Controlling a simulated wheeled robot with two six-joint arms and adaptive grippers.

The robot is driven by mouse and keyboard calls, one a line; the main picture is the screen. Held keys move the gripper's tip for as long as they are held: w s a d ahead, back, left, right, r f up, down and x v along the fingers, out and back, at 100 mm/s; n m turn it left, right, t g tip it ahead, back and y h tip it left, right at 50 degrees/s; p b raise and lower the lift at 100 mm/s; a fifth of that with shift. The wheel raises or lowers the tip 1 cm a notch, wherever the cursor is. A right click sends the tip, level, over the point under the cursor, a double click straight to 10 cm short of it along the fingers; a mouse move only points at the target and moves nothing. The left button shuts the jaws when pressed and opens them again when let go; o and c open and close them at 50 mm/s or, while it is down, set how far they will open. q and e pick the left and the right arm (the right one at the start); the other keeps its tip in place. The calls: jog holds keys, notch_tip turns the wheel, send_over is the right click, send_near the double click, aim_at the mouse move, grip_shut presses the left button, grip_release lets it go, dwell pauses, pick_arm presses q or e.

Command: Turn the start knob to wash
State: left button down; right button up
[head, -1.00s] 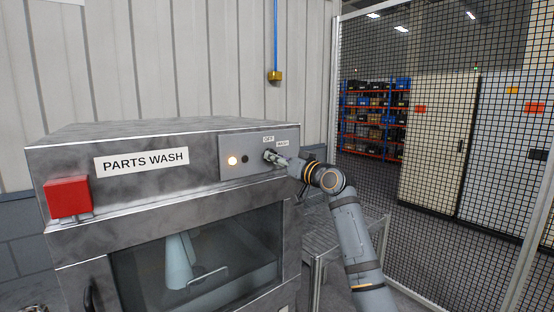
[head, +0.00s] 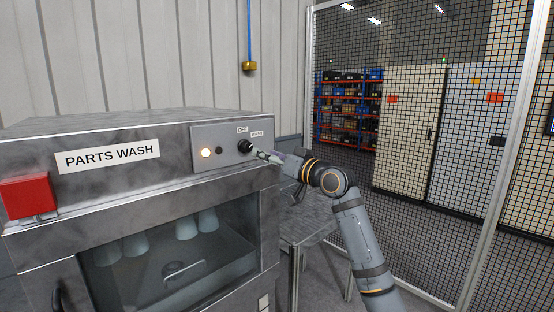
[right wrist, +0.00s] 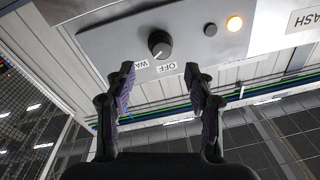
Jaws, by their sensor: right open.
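The black start knob (head: 244,147) sits on the light panel at the upper right of the parts washer's front. It also shows in the right wrist view (right wrist: 159,43), with a short pale mark on its face. The OFF and WASH labels are beside it; I cannot tell exactly which one the mark points to. My right gripper (head: 260,154) is open and empty, just off the knob. In the right wrist view its two fingers (right wrist: 158,70) stand apart, with the knob beyond the gap between them. My left gripper is not in view.
The parts washer (head: 100,190) has a lit lamp (head: 206,153), a red box (head: 27,196) and a window showing several pale cylinders. A grey table (head: 306,226) stands to its right. A mesh fence (head: 420,150) closes the right side.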

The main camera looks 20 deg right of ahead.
jog(key=v, duration=0.4)
jog(key=shift+s, duration=0.35)
jog(key=shift+d, duration=0.1)
